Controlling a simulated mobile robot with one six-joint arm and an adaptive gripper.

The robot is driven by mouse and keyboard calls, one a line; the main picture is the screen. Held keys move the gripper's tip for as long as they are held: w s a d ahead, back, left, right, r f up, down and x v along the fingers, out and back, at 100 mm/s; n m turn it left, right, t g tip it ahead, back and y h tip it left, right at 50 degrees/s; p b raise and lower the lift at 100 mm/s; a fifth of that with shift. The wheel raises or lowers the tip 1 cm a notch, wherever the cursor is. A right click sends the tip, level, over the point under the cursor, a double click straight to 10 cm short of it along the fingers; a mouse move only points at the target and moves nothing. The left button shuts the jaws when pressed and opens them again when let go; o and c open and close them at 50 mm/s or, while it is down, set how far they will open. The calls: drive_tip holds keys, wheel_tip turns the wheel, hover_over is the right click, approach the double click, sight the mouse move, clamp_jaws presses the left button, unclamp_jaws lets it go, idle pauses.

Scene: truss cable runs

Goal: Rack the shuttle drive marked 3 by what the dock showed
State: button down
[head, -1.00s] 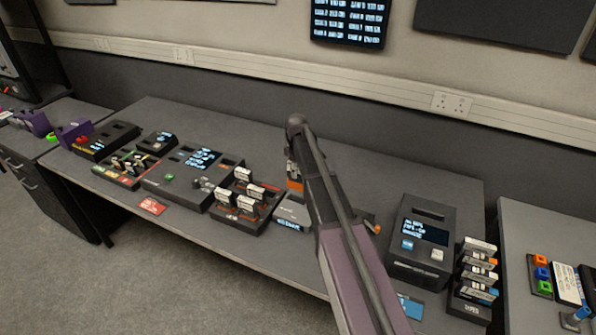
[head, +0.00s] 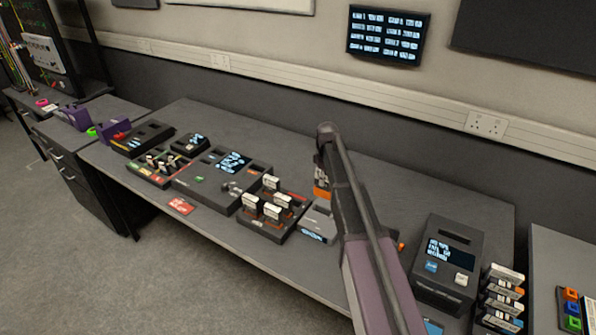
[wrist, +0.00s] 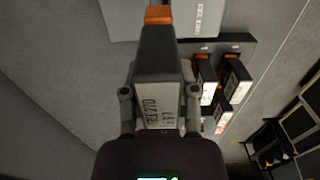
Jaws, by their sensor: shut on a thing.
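In the wrist view my gripper (wrist: 159,108) is shut on a dark drive (wrist: 158,55) with an orange end and a white label. I cannot read its number with certainty. In the head view the drive (head: 321,185) shows as an orange and white piece behind my arm, above the bench near the grey unit (head: 318,224). The black rack (head: 268,222) to its left holds several upright drives; it also shows in the wrist view (wrist: 238,46). A black dock-like box (head: 447,262) with a slot and lit screen stands at the right; its text is too small to read.
A stack of drives (head: 503,298) stands right of the box. A console (head: 215,180) with a screen and a small tray (head: 160,167) are on the left. A wall screen (head: 387,36) lists lines of text. The back of the bench is mostly clear.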

wheel_tip(320, 180, up, 8)
drive_tip(key=p, duration=0.6)
drive_tip(key=shift+f+p, duration=0.2)
drive_tip(key=shift+p, duration=0.1)
drive_tip(key=shift+s+f, duration=0.1)
